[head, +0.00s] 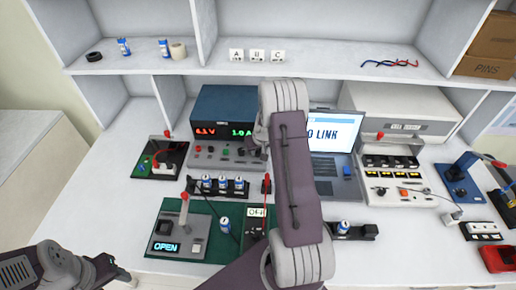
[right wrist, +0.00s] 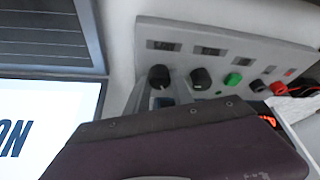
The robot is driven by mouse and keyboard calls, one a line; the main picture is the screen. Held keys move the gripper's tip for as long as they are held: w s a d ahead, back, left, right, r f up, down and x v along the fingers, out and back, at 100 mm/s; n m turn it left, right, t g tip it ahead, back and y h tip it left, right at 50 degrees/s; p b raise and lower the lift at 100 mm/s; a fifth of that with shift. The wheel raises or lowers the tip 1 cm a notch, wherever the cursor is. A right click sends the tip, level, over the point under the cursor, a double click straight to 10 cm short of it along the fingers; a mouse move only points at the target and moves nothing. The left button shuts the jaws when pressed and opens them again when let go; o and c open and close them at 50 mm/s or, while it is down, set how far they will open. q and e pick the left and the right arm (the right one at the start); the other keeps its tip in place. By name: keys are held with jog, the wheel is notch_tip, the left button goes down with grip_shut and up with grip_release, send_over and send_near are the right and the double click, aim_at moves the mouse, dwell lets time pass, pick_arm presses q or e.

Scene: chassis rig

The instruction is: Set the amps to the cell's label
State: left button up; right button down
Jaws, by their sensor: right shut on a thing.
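The blue power supply (head: 224,112) stands at the back of the bench, with a red volts readout and a green amps readout that looks like 1.0 A. Its grey control panel (head: 215,156) is in front. My right gripper (right wrist: 158,92) is shut on the end black knob (right wrist: 159,76) of that panel. A second black knob (right wrist: 200,78) and a green button (right wrist: 233,79) are beside it. Blue-and-white cells (head: 222,183) stand in a black rack, and one cell (head: 224,225) stands on the green mat; their labels are too small to read. My left gripper (head: 106,268) is at the lower left, its jaws unclear.
A grey tester showing OPEN (head: 178,238) sits on the green mat (head: 205,206). A laptop (head: 335,140) stands right of my right arm. Another cell (head: 344,227) is in a black holder at the front. The front left of the bench is clear.

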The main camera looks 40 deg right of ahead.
jog(key=c, duration=1.1)
grip_release()
jog(key=v, duration=0.9)
jog(key=shift+p, duration=0.4)
